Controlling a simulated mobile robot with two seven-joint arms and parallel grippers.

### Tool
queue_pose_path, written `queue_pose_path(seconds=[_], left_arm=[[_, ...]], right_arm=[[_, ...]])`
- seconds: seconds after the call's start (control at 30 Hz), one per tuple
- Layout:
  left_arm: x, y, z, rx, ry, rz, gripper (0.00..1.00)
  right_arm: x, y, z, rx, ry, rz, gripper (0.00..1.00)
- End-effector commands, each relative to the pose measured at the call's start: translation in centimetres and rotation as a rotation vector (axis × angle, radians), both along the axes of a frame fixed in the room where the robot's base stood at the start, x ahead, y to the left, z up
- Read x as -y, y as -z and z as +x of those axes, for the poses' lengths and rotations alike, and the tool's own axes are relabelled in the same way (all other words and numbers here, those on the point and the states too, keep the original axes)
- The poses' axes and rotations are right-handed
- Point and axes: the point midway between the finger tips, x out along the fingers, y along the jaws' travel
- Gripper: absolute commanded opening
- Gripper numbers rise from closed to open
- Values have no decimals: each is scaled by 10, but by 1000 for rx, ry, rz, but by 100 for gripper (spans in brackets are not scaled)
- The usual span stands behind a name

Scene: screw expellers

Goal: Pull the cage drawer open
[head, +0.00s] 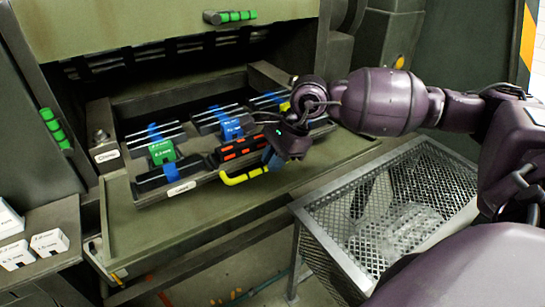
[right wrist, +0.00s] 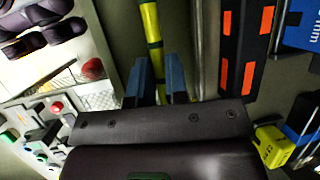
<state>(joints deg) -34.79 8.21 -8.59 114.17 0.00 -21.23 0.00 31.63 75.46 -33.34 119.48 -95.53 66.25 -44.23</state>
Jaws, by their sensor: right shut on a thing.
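The cage drawer (head: 150,200) is a dark tray with a white label and a yellow handle (head: 240,178) on its front. It lies on the olive shelf and holds barred pieces with blue and green blocks. My right gripper (head: 270,160) is at the right end of the handle, shut on it. In the right wrist view, the yellow handle (right wrist: 152,25) runs between the two blue fingers (right wrist: 160,85). How far the drawer is out of its recess is hard to tell. My left gripper is not in view.
A block with red-orange marks (head: 238,147) sits in the drawer close behind the handle. A wire-mesh basket (head: 325,225) stands below at the right. White labelled boxes (head: 48,242) sit on a ledge at the left. The olive shelf (head: 130,232) is bare in front of the drawer.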

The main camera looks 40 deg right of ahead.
Motion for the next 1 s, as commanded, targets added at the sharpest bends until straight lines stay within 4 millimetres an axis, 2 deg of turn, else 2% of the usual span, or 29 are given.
queue_pose_path(seconds=[0.07, 0.1, 0.27, 0.53, 0.67, 1.0], left_arm=[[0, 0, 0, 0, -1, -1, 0], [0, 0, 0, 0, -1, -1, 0], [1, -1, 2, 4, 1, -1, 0], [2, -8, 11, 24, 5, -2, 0], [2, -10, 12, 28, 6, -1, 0], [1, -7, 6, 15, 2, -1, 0]], right_arm=[[0, 1, 0, -3, -1, 0, 0], [0, 1, 0, -3, 0, 0, 18], [0, 1, 0, -2, -1, 0, 40], [0, -1, 0, -1, 0, 0, 40], [3, -9, -1, 0, 0, 0, 40], [26, -62, -13, 1, 2, -3, 40]])
